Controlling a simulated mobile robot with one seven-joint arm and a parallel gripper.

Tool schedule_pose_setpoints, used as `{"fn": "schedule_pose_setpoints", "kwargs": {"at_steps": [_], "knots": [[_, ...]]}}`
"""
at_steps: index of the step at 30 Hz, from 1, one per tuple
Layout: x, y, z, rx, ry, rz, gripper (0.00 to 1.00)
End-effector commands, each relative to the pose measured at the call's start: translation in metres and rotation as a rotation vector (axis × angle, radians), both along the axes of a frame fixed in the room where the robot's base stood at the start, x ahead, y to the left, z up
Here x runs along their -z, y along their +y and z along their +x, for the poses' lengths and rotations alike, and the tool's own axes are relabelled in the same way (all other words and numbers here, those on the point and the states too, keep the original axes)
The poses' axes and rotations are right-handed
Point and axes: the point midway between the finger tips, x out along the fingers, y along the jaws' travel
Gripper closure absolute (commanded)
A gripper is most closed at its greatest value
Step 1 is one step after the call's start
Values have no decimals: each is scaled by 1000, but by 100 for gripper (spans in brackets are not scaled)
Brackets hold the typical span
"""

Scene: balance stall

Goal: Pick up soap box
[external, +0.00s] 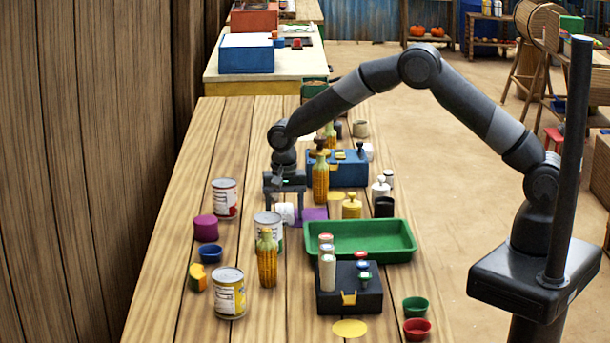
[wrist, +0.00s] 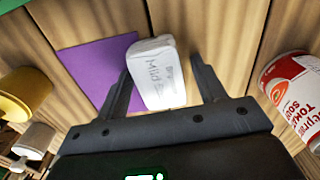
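The soap box is a small white box (wrist: 157,76) with grey lettering, of which "Mild" is readable. It stands on the wooden table, at the edge of a purple mat (wrist: 92,62). My gripper (wrist: 160,66) is open, with one finger on each side of the box. The left finger is very near the box and a narrow gap shows at the right finger. In the external view my gripper (external: 286,206) points down at the table, and the white box (external: 284,212) shows partly between its fingers.
A tomato soup can (wrist: 296,98) stands close to the right in the wrist view. A can (external: 268,232) and a corn bottle (external: 267,262) stand in front of my gripper in the external view. A green tray (external: 402,254) lies to the right.

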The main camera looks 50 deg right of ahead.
Motion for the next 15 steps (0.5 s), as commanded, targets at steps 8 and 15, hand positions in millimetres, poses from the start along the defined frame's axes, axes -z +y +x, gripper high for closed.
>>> {"fn": "schedule_pose_setpoints", "kwargs": {"at_steps": [8,15], "knots": [[0,0,0,0,0,0,60],[0,0,0,0,0,0,79]]}}
